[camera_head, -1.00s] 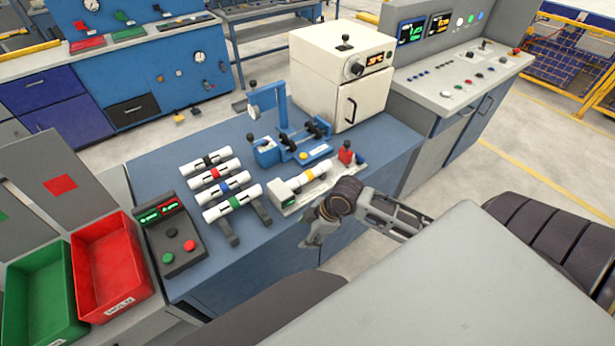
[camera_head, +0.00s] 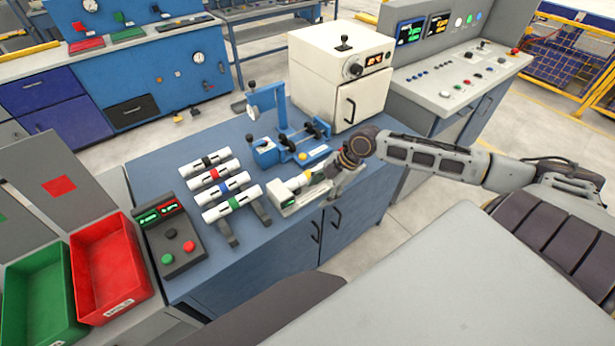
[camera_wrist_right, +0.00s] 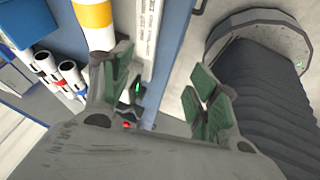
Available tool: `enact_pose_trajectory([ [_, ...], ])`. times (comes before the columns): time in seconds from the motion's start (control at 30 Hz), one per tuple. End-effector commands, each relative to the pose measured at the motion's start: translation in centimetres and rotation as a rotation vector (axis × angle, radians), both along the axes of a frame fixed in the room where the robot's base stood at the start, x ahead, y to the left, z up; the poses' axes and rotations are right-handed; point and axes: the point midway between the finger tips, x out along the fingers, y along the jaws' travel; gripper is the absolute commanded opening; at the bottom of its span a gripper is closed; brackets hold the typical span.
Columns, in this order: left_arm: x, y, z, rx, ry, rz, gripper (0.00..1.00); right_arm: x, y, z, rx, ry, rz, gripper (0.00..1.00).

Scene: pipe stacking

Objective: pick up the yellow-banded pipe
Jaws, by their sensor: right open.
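The yellow-banded pipe (camera_head: 297,183) is white and lies in a light fixture (camera_head: 287,209) at the front right of the blue bench. My right gripper (camera_head: 328,172) is over the fixture's right end and hides part of the pipe. In the right wrist view the yellow-banded pipe (camera_wrist_right: 94,18) is at the upper left, beyond the left finger and outside the gap. My right gripper (camera_wrist_right: 160,92) is open there, with green pads wide apart and no pipe between them. My left gripper is not in view.
Several white pipes with coloured bands (camera_head: 221,186) lie on a rack left of the fixture. A blue clamp device (camera_head: 290,148) and a white oven (camera_head: 330,75) stand behind it. A button box (camera_head: 176,240) and red tray (camera_head: 108,268) are at the left.

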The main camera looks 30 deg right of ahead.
Motion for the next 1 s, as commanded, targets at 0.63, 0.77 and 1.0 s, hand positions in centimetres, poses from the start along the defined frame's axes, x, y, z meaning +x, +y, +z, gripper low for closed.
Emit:
enact_pose_trajectory([
  [0.63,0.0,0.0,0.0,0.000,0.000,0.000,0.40,5.6,-6.3,8.2,-0.027,-0.153,0.110,0.60],
  [0.77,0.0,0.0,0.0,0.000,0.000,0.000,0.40,5.7,-6.4,8.4,-0.026,-0.159,0.112,0.60],
  [1.0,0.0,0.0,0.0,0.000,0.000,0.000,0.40,5.7,-6.4,8.4,-0.026,-0.157,0.111,0.60],
])
